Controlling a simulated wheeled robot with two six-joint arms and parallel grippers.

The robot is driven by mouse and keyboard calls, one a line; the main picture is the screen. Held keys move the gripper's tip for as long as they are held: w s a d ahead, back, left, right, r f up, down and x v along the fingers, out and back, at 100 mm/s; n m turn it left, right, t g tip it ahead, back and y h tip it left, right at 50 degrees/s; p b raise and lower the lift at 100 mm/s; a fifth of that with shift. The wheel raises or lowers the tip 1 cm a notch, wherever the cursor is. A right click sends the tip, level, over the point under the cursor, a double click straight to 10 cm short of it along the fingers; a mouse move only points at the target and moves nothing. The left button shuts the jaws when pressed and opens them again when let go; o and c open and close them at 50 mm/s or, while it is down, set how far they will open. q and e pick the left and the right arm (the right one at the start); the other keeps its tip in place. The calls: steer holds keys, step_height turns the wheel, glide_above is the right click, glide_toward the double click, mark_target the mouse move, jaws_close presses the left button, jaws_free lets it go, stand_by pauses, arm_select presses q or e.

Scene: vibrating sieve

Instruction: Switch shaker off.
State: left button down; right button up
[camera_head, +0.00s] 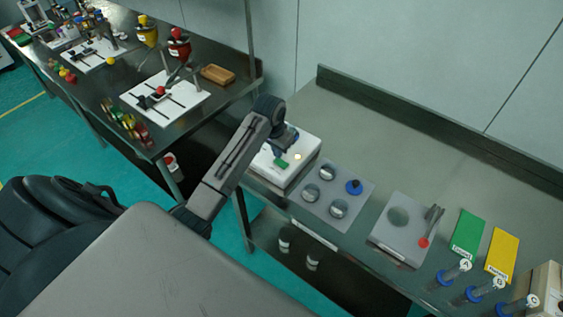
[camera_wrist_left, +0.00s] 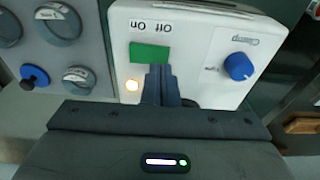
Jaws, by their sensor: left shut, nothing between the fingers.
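The shaker is a white box (camera_head: 303,150) on the bench, seen close in the left wrist view (camera_wrist_left: 205,45). Its green switch (camera_wrist_left: 150,52) sits below upside-down On and Off labels there, and also shows in the head view (camera_head: 281,163). In the head view the gripper (camera_head: 278,152) is over the box. My right gripper is not in view.
A blue clamp knob (camera_wrist_left: 238,66) is on the same box. A grey plate (camera_head: 333,190) with round metal pieces and a blue-handled piece lies next to it. Farther right are another plate (camera_head: 385,235), green (camera_head: 468,232) and yellow (camera_head: 502,254) mats and several tubes. The bench behind is clear.

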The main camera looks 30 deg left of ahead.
mark_target(277, 160)
arm_select(q)
steer(key=shift+f, duration=0.85)
stand_by(0.9)
steer(key=shift+r, duration=0.1)
step_height(277, 160, up, 2)
steer(key=shift+p, duration=0.4)
steer(key=shift+r, duration=2.45)
